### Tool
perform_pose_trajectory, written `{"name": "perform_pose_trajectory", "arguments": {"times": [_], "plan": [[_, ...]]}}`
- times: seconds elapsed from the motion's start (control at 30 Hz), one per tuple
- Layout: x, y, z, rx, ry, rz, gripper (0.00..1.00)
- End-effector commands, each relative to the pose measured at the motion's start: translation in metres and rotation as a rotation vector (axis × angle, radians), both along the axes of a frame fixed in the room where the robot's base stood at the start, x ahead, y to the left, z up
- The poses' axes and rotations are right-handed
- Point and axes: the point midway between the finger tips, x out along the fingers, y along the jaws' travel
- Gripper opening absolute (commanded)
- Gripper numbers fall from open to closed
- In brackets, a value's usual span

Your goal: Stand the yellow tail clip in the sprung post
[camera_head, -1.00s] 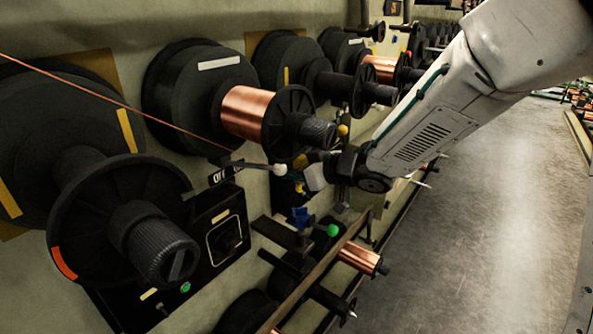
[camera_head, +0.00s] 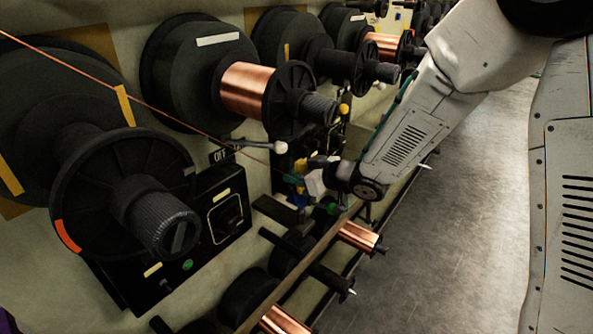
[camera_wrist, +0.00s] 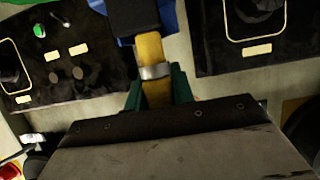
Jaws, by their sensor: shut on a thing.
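My gripper (camera_head: 306,181) is low beside the wall machines, with its teal fingers (camera_wrist: 157,88) shut on the yellow tail clip. The clip (camera_wrist: 152,52) is a yellow strip with a metal band, and also shows small in the head view (camera_head: 299,167). Its far end meets a dark block in front of a blue part (camera_wrist: 167,20). I cannot tell whether this blue part belongs to the sprung post, or whether the clip is seated. In the head view a blue part (camera_head: 301,199) sits just below the gripper.
A copper wire (camera_head: 150,104) slants from upper left toward the gripper, past a white-tipped lever (camera_head: 280,147). A copper spool (camera_head: 246,90) is above. A dark switch box (camera_head: 222,222) is left. A rail with copper spools (camera_head: 358,236) runs below. The floor (camera_head: 470,200) at right is clear.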

Motion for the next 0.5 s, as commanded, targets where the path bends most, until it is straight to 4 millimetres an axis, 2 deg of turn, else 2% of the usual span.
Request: {"name": "perform_pose_trajectory", "arguments": {"times": [0.23,0.27,0.33,0.37,0.5], "plan": [[0.0000,0.0000,-0.0001,0.001,-0.001,0.000,0.00],[0.0000,0.0000,-0.0001,0.001,-0.001,0.000,0.27],[0.0000,0.0000,-0.0001,0.001,-0.001,0.000,0.46],[0.0000,0.0000,-0.0001,0.001,-0.001,0.000,0.50],[0.0000,0.0001,0.0000,0.001,-0.001,0.000,0.50]]}}
